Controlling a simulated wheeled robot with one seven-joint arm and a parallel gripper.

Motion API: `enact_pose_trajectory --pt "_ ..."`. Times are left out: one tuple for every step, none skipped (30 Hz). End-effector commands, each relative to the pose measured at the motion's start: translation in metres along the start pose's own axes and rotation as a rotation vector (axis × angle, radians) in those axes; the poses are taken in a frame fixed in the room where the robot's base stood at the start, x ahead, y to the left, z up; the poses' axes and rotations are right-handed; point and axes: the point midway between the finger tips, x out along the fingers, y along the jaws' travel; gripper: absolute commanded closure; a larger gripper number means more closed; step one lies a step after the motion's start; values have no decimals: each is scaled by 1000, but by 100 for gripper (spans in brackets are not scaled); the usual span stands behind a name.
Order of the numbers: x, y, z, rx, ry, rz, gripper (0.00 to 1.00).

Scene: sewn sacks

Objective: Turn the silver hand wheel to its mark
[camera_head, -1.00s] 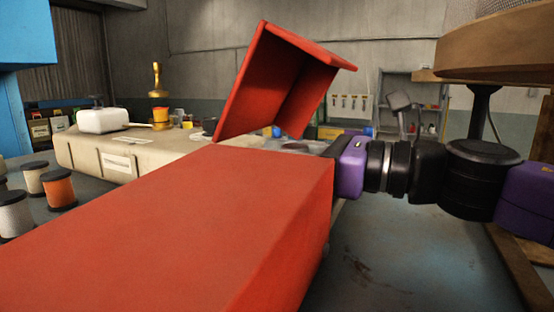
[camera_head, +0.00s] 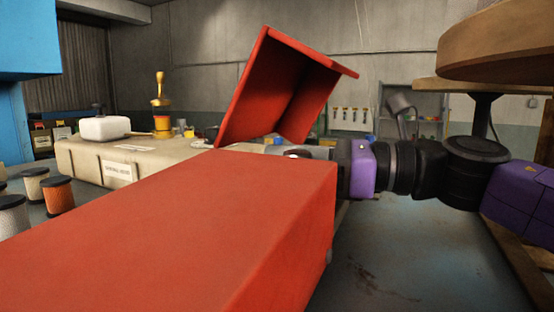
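I cannot make out the silver hand wheel or its mark. A large red housing (camera_head: 190,225) fills the foreground, and a tilted red hood (camera_head: 262,85) stands open behind it. My arm comes in from the right. The grey end of my gripper (camera_head: 312,150) shows just beyond the red housing's far right corner, below the hood. Its fingertips are hidden or too small to tell, so I cannot see whether it is open, shut or touching anything.
A long cream machine body (camera_head: 135,158) with a white container (camera_head: 103,128) on top stands at the back left. Several thread spools, one orange (camera_head: 58,194), stand at left. A round wooden top (camera_head: 500,42) overhangs at upper right. Bare floor (camera_head: 395,265) shows at lower right.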

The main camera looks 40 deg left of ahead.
Motion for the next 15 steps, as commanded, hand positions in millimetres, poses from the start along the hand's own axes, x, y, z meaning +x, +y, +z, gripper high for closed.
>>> enact_pose_trajectory --pt "0 0 0 0 0 1 44" --pt "0 0 0 0 0 1 44" --pt "0 0 -1 0 0 1 44" --pt "0 0 -1 0 1 1 44" --pt "0 0 -1 0 1 1 44" --pt "0 0 -1 0 1 1 44" --pt "0 0 -1 0 1 1 44" --pt "0 0 -1 0 1 1 44" --pt "0 0 -1 0 1 1 44" --pt "0 0 -1 0 1 1 44" --pt "0 0 -1 1 1 1 44" --pt "0 0 -1 0 1 1 44" --pt "0 0 -1 0 1 0 44" --pt "0 1 -1 0 1 -2 44" --pt "0 0 0 -1 1 -7 44"
